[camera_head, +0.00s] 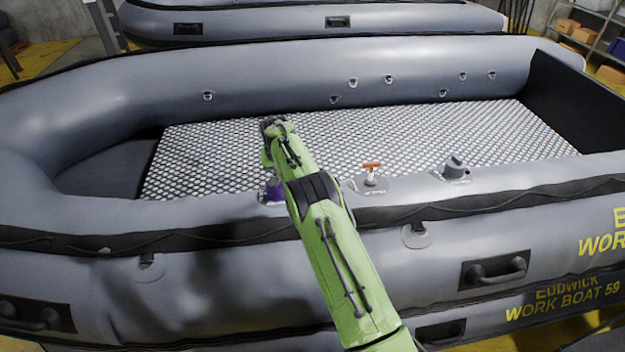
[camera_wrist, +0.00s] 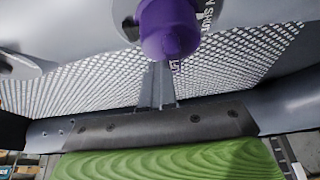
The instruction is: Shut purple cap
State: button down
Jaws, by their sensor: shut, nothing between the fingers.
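The purple cap (camera_head: 274,188) sits on the near tube of the grey inflatable boat, partly hidden behind my green arm in the head view. In the wrist view the purple cap (camera_wrist: 168,30) is large at the top centre, with partly readable dark lettering on the grey surface beside it. My gripper's grey fingers (camera_wrist: 158,84) are together and empty, with their tips just below the cap in that picture. I cannot tell whether they touch it. The cap's exact turn is unclear. In the head view my fingers are hidden by the arm.
On the same tube, right of my arm, are a red-orange handle (camera_head: 371,167) on a pale stem and a grey cap (camera_head: 455,168). The boat's patterned floor (camera_head: 400,135) is clear. Another boat (camera_head: 310,22) lies behind, and shelves (camera_head: 590,40) stand at the back right.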

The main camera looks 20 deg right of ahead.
jog(key=shift+s+a+f, duration=0.15)
jog(key=shift+a+f, duration=0.2)
jog(key=shift+a, duration=0.3)
jog(key=r, duration=0.2)
jog(key=w+r, duration=0.1)
jog(key=r, duration=0.1)
jog(key=shift+w, duration=0.1)
jog(key=r, duration=0.1)
jog(key=s+a+r, duration=0.1)
jog(key=r, duration=0.1)
jog(key=shift+a, duration=0.1)
jog(key=shift+w+d, duration=0.25)
jog(key=shift+d, duration=0.35)
jog(key=shift+s+a, duration=0.1)
jog(key=shift+s, duration=0.05)
jog(key=shift+r, duration=0.15)
